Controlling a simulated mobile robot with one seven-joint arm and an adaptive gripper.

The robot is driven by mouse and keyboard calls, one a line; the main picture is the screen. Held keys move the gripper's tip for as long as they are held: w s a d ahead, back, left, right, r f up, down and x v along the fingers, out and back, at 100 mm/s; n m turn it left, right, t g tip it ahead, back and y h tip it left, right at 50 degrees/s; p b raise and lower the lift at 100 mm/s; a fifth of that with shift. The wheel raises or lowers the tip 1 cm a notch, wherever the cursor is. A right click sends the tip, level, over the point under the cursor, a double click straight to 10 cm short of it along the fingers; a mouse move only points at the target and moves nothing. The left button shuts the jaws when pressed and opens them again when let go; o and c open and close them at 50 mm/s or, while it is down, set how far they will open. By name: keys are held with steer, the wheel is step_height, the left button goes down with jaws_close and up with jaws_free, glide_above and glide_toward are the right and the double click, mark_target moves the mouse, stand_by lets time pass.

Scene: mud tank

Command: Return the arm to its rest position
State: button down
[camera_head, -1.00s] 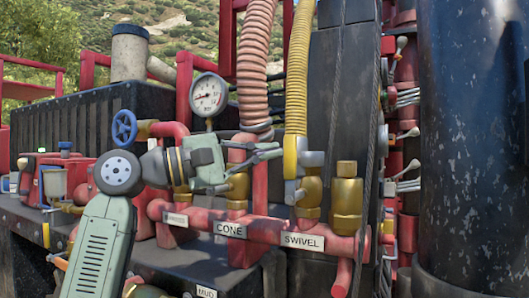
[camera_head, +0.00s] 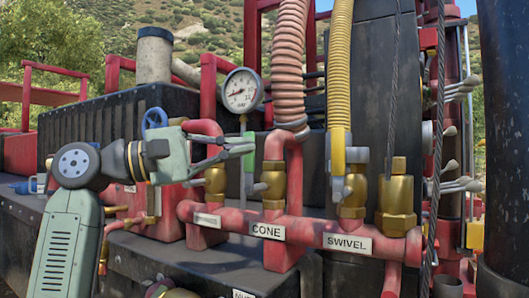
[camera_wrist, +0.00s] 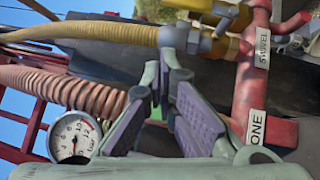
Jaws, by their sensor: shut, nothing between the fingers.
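My gripper (camera_head: 246,146) is at the left-centre of the head view, with its fingers pointing right. Its fingertips are together and hold nothing. In the head view they are in front of the red pipework, left of the hose with the yellow covering. In the wrist view my gripper (camera_wrist: 167,78) shows two purple-padded fingers converging at the tips. My arm rises from the lower left of the head view and bends at a round joint.
A red manifold (camera_head: 300,229) with brass valves (camera_head: 397,205) and labels CONE and SWIVEL runs below and right of my gripper. A pressure gauge (camera_head: 242,90), a blue handwheel (camera_head: 154,118), a ribbed pink hose (camera_head: 289,60) and a yellow hose (camera_head: 339,70) stand close by.

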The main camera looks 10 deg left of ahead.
steer(key=shift+s+a, duration=0.35)
steer(key=shift+a, duration=0.15)
